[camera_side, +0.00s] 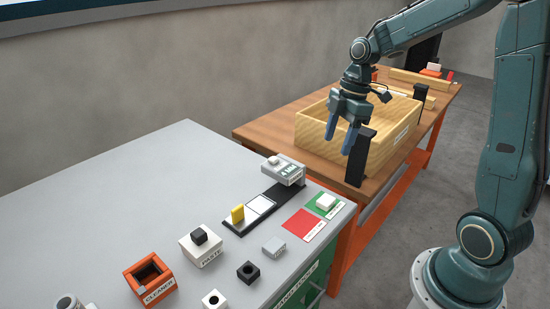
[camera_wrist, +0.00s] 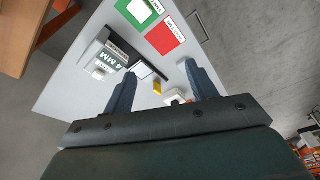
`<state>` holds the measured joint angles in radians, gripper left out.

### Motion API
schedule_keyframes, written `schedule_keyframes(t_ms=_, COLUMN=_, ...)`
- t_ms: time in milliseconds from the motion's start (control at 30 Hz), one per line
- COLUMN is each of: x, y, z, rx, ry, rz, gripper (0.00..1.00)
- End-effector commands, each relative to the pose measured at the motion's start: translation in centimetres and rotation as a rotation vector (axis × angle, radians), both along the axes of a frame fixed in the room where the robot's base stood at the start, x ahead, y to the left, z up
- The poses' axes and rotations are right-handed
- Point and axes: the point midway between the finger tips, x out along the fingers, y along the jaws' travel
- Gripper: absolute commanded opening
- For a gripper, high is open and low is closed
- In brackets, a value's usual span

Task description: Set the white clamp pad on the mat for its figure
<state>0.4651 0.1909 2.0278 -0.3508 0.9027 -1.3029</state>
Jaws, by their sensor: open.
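The white clamp pad (camera_side: 326,202) sits on the green mat (camera_side: 318,211) at the bench's right corner. The pad also shows at the top of the wrist view (camera_wrist: 140,10). The red mat (camera_side: 304,225) lies beside the green one, with small lettering I cannot read. A grey gauge (camera_side: 284,171) stands at the end of a black strip; its display reads "4 MM" in the wrist view (camera_wrist: 112,60). My gripper (camera_side: 339,142) is open and empty, fingers down, raised above and apart from the pad. Its fingers also show in the wrist view (camera_wrist: 160,70).
The black strip (camera_side: 236,227) carries a white plate (camera_side: 261,204) and a yellow piece (camera_side: 238,213). A wooden crate (camera_side: 320,131) stands behind my gripper.

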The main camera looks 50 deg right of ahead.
Motion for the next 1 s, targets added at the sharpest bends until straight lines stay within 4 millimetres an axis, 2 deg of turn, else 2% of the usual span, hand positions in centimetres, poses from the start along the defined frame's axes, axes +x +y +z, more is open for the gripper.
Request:
schedule_keyframes(t_ms=33, x=-0.6, y=1.0, z=1.1, rx=-0.014, ry=-0.010, rz=-0.039, gripper=0.57)
schedule_keyframes(t_ms=200, x=-2.6, y=3.5, z=3.7, rx=-0.045, ry=-0.034, rz=-0.208, gripper=0.57)
schedule_keyframes(t_ms=500, x=-7.2, y=7.1, z=7.2, rx=-0.050, ry=-0.103, rz=-0.510, gripper=0.57)
schedule_keyframes(t_ms=733, x=-11.2, y=9.1, z=8.6, rx=-0.007, ry=-0.168, rz=-0.741, gripper=0.57)
schedule_keyframes(t_ms=1000, x=-15.4, y=10.3, z=9.1, rx=0.088, ry=-0.231, rz=-0.990, gripper=0.57)
